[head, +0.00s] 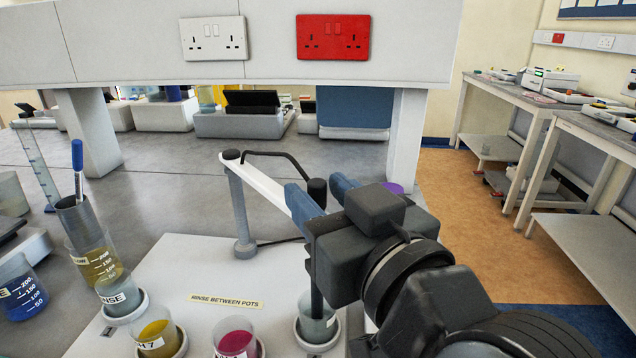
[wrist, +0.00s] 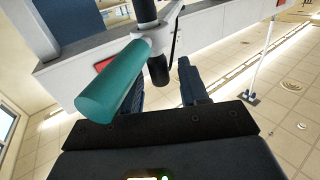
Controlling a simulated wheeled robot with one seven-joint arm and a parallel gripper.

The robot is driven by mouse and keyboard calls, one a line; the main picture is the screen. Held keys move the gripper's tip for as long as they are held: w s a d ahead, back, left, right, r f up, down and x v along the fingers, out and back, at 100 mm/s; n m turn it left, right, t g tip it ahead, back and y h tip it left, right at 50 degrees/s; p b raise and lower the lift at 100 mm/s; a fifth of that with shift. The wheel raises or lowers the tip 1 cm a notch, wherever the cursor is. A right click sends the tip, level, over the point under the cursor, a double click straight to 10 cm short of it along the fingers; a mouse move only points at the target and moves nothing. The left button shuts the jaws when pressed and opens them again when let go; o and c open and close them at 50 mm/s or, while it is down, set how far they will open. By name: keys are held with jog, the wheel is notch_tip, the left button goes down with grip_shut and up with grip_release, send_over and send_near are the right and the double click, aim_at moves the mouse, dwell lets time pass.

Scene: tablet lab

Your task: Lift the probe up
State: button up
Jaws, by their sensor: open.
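The probe hangs from a white holder arm (head: 265,183) on a grey post. Its black top (head: 317,188) shows between my finger ends, and its dark stem (head: 317,300) goes down into a pale pot (head: 317,324). My gripper (head: 322,192) is open at the holder arm's end, its blue fingers spread. In the wrist view, a teal cylinder (wrist: 113,78) reaches from the holder clamp towards the camera and crosses in front of the left finger. The black probe part (wrist: 158,68) shows ahead of the fingers (wrist: 160,80). I cannot tell whether they touch anything.
Pots of yellow (head: 158,338) and magenta (head: 236,338) liquid stand left of the probe's pot. A rinse beaker (head: 118,294) and a blue beaker (head: 22,290) stand further left. A cable (head: 280,153) loops over the holder arm. The shelf (head: 250,45) spans above.

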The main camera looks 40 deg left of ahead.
jog(key=shift+x, duration=0.9)
jog(key=shift+c, duration=0.2)
grip_shut()
